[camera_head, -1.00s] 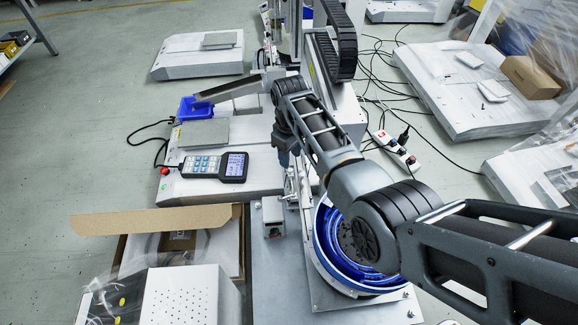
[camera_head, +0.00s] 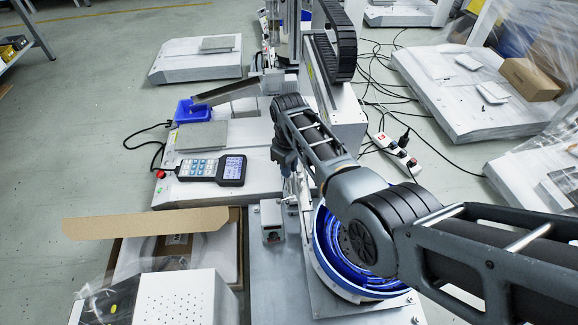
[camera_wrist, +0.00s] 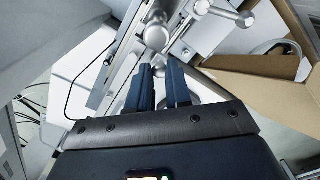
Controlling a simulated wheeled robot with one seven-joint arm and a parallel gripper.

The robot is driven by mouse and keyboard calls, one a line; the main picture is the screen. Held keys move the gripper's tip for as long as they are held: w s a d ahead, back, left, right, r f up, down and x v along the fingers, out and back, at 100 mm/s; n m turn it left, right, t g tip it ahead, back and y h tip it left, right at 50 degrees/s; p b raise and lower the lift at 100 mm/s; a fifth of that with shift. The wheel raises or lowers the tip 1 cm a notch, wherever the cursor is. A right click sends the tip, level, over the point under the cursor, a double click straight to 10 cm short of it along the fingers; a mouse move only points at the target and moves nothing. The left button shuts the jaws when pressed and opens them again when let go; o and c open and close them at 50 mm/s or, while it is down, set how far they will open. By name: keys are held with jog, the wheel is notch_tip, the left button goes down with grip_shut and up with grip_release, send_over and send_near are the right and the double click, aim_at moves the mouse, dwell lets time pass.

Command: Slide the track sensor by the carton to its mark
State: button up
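The open carton (camera_head: 228,250) stands at the lower left in the head view, its flap spread left. It also shows at the right in the wrist view (camera_wrist: 275,92). A metal track (camera_wrist: 122,62) with silver knobs (camera_wrist: 157,36) and clamp parts lies beyond my fingers. A thin black cable (camera_wrist: 70,92) loops beside it. I cannot single out the track sensor or its mark with certainty. My gripper (camera_wrist: 158,68) points at the track fittings; its two dark blue fingers are apart with nothing visibly held.
A blue bowl feeder (camera_head: 325,262) stands partly behind my arm, right of the carton. A perforated white box (camera_head: 185,298) is in front. A teach pendant (camera_head: 232,170) lies on the machine base.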

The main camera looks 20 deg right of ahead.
grip_shut()
jog(key=shift+s+a+r+p, duration=0.15)
jog(key=shift+s+p, duration=0.25)
jog(key=shift+p, duration=0.25)
jog(key=shift+s+a+r+p, duration=0.1)
jog(key=shift+s+p, duration=0.25)
jog(key=shift+p, duration=0.25)
jog(key=shift+s+a+f, duration=0.1)
jog(key=shift+s+f, duration=0.15)
jog(key=o, duration=0.5)
grip_release()
